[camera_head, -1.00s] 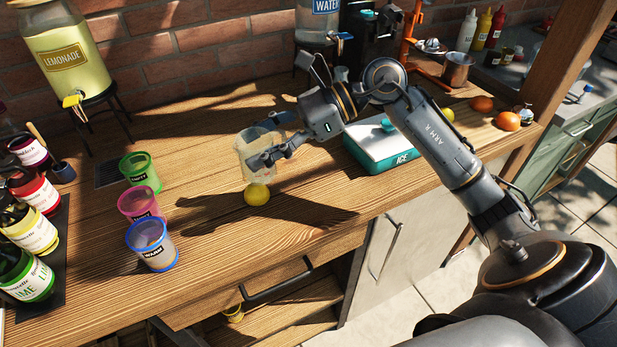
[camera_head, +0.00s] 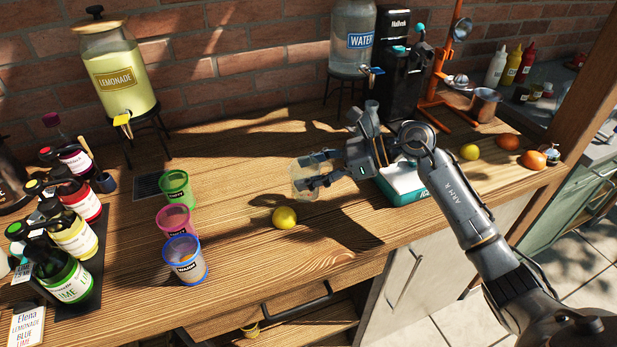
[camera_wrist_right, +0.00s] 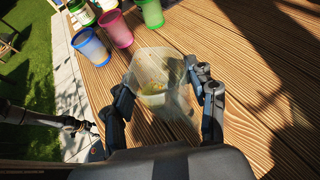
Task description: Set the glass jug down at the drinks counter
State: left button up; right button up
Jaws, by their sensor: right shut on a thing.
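The clear glass jug (camera_head: 304,181) is in my right gripper (camera_head: 325,168), above the wooden drinks counter (camera_head: 240,235). In the right wrist view the jug (camera_wrist_right: 160,72) sits between the two fingers of my right gripper (camera_wrist_right: 168,98), which press on its sides. A yellowish shape shows through the glass there. I cannot tell whether the jug's base touches the wood. My left gripper is in neither current view.
A lemon (camera_head: 284,217) lies just in front of the jug. Green (camera_head: 176,188), pink (camera_head: 173,221) and blue (camera_head: 184,261) cups stand to the left. The teal ice box (camera_head: 403,184) is to the right. Lemonade (camera_head: 125,72) and water (camera_head: 351,40) dispensers stand behind.

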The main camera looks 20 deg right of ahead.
jog(key=shift+w+d+f, duration=0.15)
jog(key=shift+w+f, duration=0.65)
jog(key=shift+f, duration=0.1)
notch_tip(320, 180, down, 3)
jog(key=shift+r+p, duration=0.1)
jog(key=shift+p, duration=0.85)
jog(key=shift+f, duration=0.3)
jog(key=o, duration=0.9)
jog(key=shift+f+b, duration=0.1)
jog(key=shift+b, duration=0.2)
jog(key=shift+c, duration=0.2)
jog(key=o, duration=0.4)
